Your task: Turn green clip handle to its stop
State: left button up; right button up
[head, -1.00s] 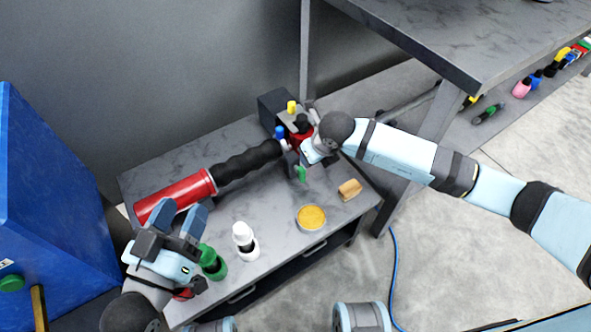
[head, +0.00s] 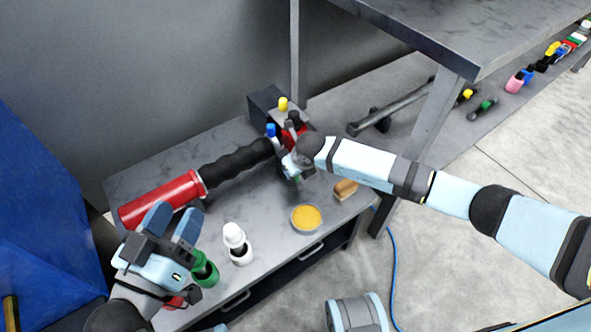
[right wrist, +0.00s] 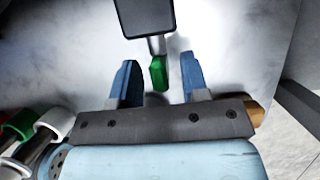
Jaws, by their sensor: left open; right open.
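The green clip handle (right wrist: 158,72) hangs from a grey shaft under a dark block (right wrist: 145,16) in the right wrist view. It lies between the two blue fingers of my right gripper (right wrist: 158,70), which is open, with a gap on each side. In the head view only a sliver of the green handle (head: 298,179) shows beneath my right gripper (head: 292,167). The positioner (head: 268,103), dark with yellow, blue and red parts, stands at the back of the bench. My left gripper (head: 172,216) is open and empty above the bench's near left.
On the bench (head: 265,215) are a red cylinder with a black ribbed sleeve (head: 160,200), a white bottle (head: 234,236), a green bottle (head: 205,270), a yellow-filled dish (head: 306,218) and a brown block (head: 345,189). A taller table (head: 440,40) stands at right.

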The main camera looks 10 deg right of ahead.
jog(key=shift+c, duration=0.4)
grip_shut()
